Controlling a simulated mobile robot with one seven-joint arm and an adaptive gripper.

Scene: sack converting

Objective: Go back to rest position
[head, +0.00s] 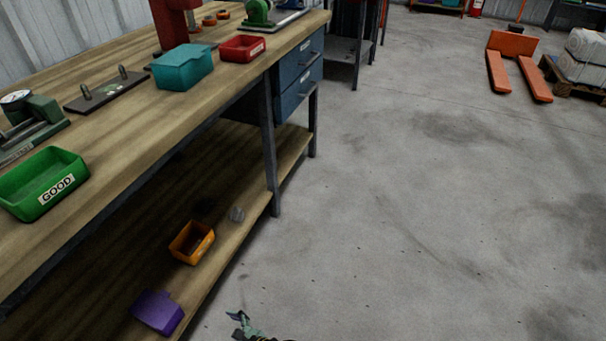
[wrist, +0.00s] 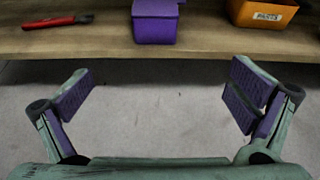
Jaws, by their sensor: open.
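My gripper (wrist: 163,98) is open and empty in the wrist view, its two purple-padded fingers spread wide above the grey floor. It is in front of the edge of the workbench's lower shelf (wrist: 100,42) and touches nothing there. In the head view, only a small green part of my gripper (head: 243,326) shows at the bottom edge, to the right of the lower shelf. The rest of the arm is out of view.
The benchtop holds a green GOOD bin (head: 45,184), a teal bin (head: 183,67) and a red bin (head: 242,48). Open floor (head: 430,200) lies right.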

